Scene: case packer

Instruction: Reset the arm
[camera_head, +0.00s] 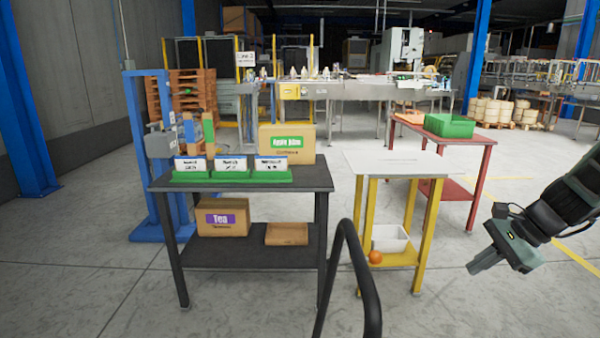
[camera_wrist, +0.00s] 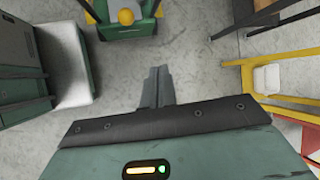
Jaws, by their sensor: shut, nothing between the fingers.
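My gripper (camera_head: 476,267) is at the right side of the head view, raised over the floor to the right of the yellow-legged table. Its fingers point down and to the left. In the wrist view the fingers (camera_wrist: 158,86) are together with nothing between them, and bare grey floor shows beyond them. My gripper touches no object. My arm comes in from the right edge of the head view.
A red table (camera_head: 470,140) bears a green crate (camera_head: 449,125). Floor around my gripper is clear.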

